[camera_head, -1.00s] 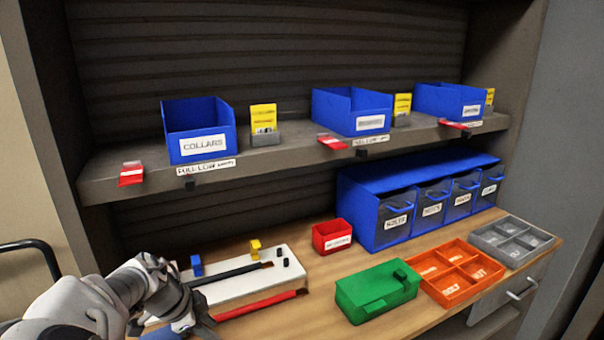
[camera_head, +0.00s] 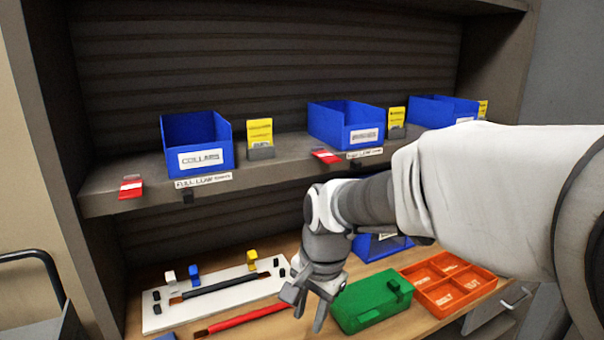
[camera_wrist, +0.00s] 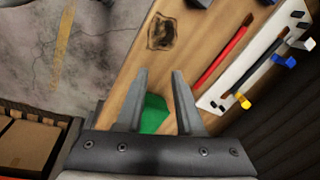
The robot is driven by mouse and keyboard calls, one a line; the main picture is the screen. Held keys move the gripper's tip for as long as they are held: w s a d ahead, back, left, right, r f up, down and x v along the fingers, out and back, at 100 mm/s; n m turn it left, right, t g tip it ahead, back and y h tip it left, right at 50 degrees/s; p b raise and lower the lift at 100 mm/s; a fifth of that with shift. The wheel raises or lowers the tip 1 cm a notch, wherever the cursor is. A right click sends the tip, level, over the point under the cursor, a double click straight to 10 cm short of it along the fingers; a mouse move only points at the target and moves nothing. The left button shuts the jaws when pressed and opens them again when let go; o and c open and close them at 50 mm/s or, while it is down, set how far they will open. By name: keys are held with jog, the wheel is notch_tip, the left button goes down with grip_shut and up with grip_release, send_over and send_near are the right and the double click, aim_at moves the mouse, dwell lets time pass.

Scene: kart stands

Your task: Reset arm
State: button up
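My gripper (camera_head: 308,301) hangs over the front of the wooden worktop, left of the green box (camera_head: 370,300). In the wrist view my gripper (camera_wrist: 159,88) has its two fingers apart, with nothing between them but worktop and part of the green box (camera_wrist: 154,114) below.
A white board (camera_head: 160,318) with a black-handled brush and small clips lies at left; a red brush (camera_head: 240,321) lies in front. An orange divided tray (camera_head: 450,282) is at right. Blue bins (camera_head: 197,140) and yellow cards line the shelf (camera_head: 270,170) above.

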jog(key=s+d+r+n+t, duration=0.2)
jog(key=s+d+r+n, duration=0.1)
jog(key=s+d, duration=0.3)
jog(key=s+d+r+n+t+h+p, duration=0.1)
jog(key=s+d+r+n+t, duration=0.1)
jog(key=s+d+r+n, duration=0.2)
jog(key=s+d+r, duration=0.1)
jog(key=s+d, duration=0.1)
jog(key=s, duration=0.1)
jog(key=shift+s+d+r+n, duration=0.3)
jog(key=shift+s+d, duration=0.05)
jog(key=shift+s, duration=0.05)
jog(key=shift+c, duration=0.3)
